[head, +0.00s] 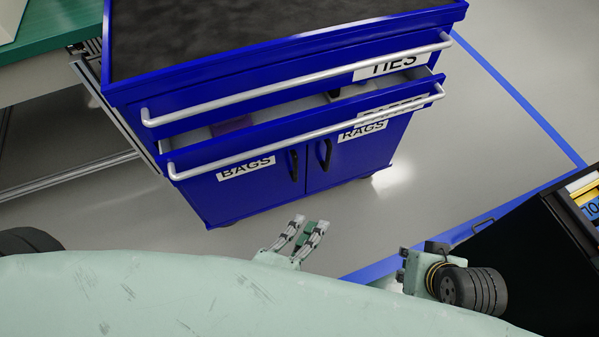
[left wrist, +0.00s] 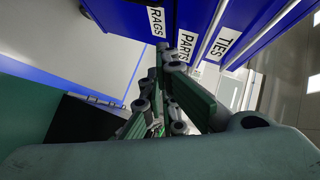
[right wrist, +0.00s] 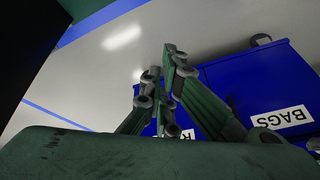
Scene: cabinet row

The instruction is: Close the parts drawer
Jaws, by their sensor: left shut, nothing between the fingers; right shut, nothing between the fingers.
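The parts drawer (head: 291,128) is in the blue cabinet, below the TIES drawer, and stands partly pulled out. A gap shows its inside, with a purple item (head: 232,124) in it. Its long silver handle (head: 310,132) runs across the front and its PARTS label is partly covered by this handle. The PARTS label (left wrist: 186,45) also shows in the left wrist view. My left gripper (head: 309,224) is shut and empty, in front of and apart from the cabinet. My right gripper (right wrist: 170,75) is shut and empty in the right wrist view; I cannot place it in the head view.
The TIES drawer (head: 300,84) is shut. Below are doors labelled BAGS (head: 246,168) and RAGS (head: 362,131), both shut. A green bench (head: 50,50) stands left. A dark unit (head: 540,250) is at the right. Grey floor with blue tape (head: 520,95) lies free right of the cabinet.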

